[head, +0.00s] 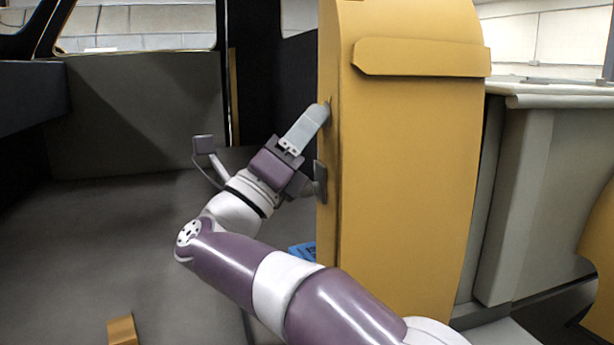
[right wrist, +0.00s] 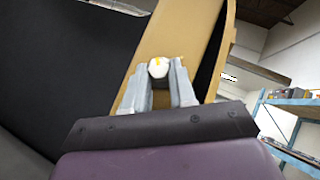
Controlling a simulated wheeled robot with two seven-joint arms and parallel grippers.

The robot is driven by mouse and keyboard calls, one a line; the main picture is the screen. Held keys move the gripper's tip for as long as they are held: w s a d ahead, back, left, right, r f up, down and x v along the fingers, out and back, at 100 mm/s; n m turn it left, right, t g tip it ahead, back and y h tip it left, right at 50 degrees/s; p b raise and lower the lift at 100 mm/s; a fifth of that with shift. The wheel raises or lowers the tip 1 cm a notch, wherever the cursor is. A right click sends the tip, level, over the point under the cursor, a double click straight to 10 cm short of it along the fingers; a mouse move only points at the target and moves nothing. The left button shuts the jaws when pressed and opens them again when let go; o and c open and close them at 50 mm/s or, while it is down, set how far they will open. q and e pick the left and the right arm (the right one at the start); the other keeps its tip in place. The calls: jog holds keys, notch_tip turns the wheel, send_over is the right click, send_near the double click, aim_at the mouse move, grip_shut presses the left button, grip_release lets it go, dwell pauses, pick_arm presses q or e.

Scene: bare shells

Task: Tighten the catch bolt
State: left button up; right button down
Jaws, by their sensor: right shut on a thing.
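The catch bolt (right wrist: 158,68) shows in the right wrist view as a round white head with a yellow mark, at the narrow edge of a tall yellow panel (head: 415,140). My right gripper (right wrist: 160,72) is shut on the bolt, one grey finger at each side of its head. In the head view my right gripper (head: 317,112) reaches up to the panel's left edge, and its fingers hide the bolt there. My left gripper is not in view.
A dark metal fitting (head: 319,180) sits on the panel's edge just below my right gripper. A yellow bar (head: 420,57) crosses the panel's upper face. A small yellow block (head: 122,330) and a blue thing (head: 303,250) lie low down.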

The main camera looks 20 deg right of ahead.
jog(key=m+g+p, duration=0.2)
jog(key=m+g, duration=0.5)
jog(key=m, duration=0.1)
jog(key=w+m+g+p, duration=0.1)
jog(key=m+g+p, duration=0.2)
jog(key=m+g, duration=0.5)
jog(key=m+g+h+p, duration=0.1)
jog(key=m+g+p, duration=0.1)
jog(key=m+g, duration=0.5)
jog(key=shift+w+r+m+g+p, duration=0.2)
jog(key=shift+m, duration=0.65)
jog(key=shift+w+r+m+g+p, duration=0.15)
jog(key=shift+w+m+g+p, duration=0.05)
jog(key=shift+m, duration=0.65)
pick_arm(q)
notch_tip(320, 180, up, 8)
jog(key=p, duration=0.1)
jog(key=shift+p, duration=0.3)
pick_arm(e)
jog(key=shift+f+m+g+y, duration=0.25)
jog(key=shift+m+g+y, duration=0.25)
jog(key=shift+m, duration=0.3)
jog(key=c, duration=0.9)
grip_release()
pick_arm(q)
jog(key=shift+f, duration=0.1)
pick_arm(e)
jog(key=shift+f, duration=0.1)
